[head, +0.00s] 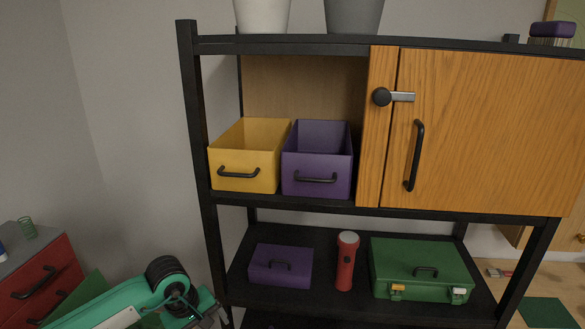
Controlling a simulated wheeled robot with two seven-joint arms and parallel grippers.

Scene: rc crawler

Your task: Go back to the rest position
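At the lower left is a teal object (118,296) with a black ribbed, wheel-like round part (166,272) and a thin teal loop. The bottom edge of the picture cuts it off, and I cannot tell what it rests on.
A black shelf rack (205,218) holds a yellow bin (246,155), a purple bin (318,160) and a shut wooden cabinet door (485,130). Below stand a purple case (281,265), a red flashlight (346,262) and a green toolbox (420,267). A red drawer unit (35,279) is left.

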